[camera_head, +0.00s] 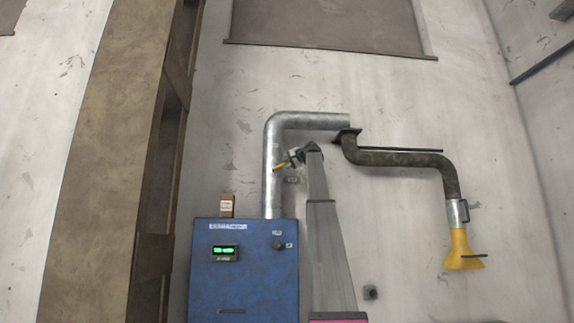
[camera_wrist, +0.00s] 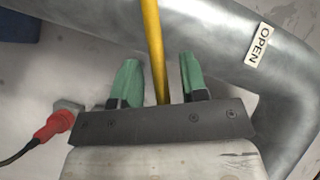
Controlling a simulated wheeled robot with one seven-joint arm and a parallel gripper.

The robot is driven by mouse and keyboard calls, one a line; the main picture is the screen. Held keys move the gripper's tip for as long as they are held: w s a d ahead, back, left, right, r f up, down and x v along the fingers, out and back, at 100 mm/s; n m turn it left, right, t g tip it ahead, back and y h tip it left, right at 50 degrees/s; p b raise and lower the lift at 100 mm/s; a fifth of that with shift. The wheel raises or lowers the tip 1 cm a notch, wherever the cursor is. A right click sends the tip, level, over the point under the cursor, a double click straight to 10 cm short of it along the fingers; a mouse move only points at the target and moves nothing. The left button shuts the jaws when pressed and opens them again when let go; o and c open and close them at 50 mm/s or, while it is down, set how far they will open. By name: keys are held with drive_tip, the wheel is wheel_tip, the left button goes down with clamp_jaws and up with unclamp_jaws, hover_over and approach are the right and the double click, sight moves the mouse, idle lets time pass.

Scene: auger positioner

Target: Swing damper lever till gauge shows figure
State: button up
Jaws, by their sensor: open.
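The yellow damper lever (camera_wrist: 153,40) runs between the two green fingers of my gripper (camera_wrist: 157,72) in the wrist view. The fingers are open, with a gap on each side of the lever. In the head view the lever (camera_head: 279,167) shows as a short yellow bar at the grey metal duct (camera_head: 272,190), with my gripper (camera_head: 294,158) at its right end.
A dark extraction arm (camera_head: 400,159) with a yellow hood (camera_head: 463,250) hangs at the right. A brown post (camera_head: 110,160) stands at the left. A red plug (camera_wrist: 55,125) with a black cable is close to my gripper's left side in the wrist view.

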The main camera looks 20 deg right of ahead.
drive_tip(key=v, duration=1)
drive_tip(key=shift+s, duration=0.3)
drive_tip(key=shift+d, duration=0.1)
